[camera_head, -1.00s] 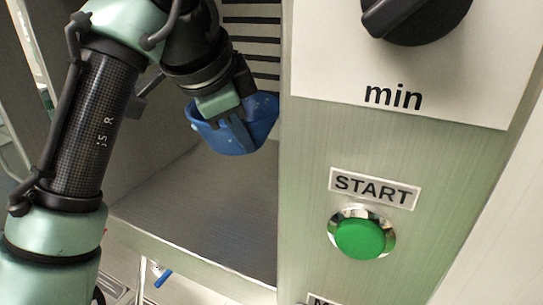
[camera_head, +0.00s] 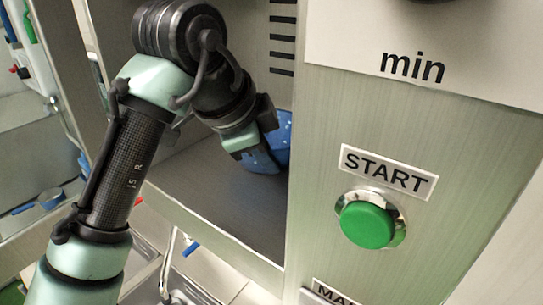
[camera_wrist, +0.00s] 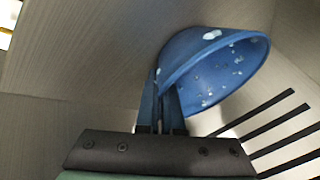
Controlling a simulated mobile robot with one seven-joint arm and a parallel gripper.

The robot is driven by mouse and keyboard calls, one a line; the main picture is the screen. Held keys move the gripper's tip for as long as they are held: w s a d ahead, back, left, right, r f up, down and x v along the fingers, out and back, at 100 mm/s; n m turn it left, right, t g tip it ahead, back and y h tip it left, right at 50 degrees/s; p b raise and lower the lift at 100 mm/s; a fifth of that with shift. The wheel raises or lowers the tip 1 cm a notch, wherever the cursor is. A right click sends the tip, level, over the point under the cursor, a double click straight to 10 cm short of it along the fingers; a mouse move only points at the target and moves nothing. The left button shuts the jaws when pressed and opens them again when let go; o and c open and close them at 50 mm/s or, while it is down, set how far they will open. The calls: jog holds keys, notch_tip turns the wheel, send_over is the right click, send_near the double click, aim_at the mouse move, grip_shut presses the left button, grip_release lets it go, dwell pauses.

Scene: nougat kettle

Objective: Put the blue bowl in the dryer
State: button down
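The blue bowl (camera_head: 281,142) is inside the open dryer chamber, close to its floor (camera_head: 215,190), partly hidden behind my gripper and the front panel. In the wrist view the bowl (camera_wrist: 222,62) is tilted, with light spots on its inside. My gripper (camera_head: 262,158) reaches into the chamber; its fingers (camera_wrist: 163,108) are at the bowl's rim and look closed on it. I cannot tell for certain whether the bowl touches the floor.
The dryer's front panel with a green START button (camera_head: 367,224) stands right of the opening. Dark vent slots (camera_head: 283,45) mark the chamber's back wall. A sink area (camera_head: 40,150) lies to the left. The chamber floor is clear in front of my gripper.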

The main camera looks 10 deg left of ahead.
jog(key=c, duration=1.4)
grip_release()
jog(key=shift+o, duration=1.3)
jog(key=shift+w+d+f, duration=0.1)
jog(key=shift+w+d, duration=0.1)
jog(key=shift+d, duration=0.05)
jog(key=shift+o, duration=0.5)
jog(key=shift+w+d, duration=0.2)
jog(key=shift+s+a+r, duration=0.25)
jog(key=shift+a+r, duration=0.05)
jog(key=b+v, duration=0.4)
jog(key=v, duration=0.7)
jog(key=shift+r, duration=0.3)
jog(key=shift+s, duration=0.15)
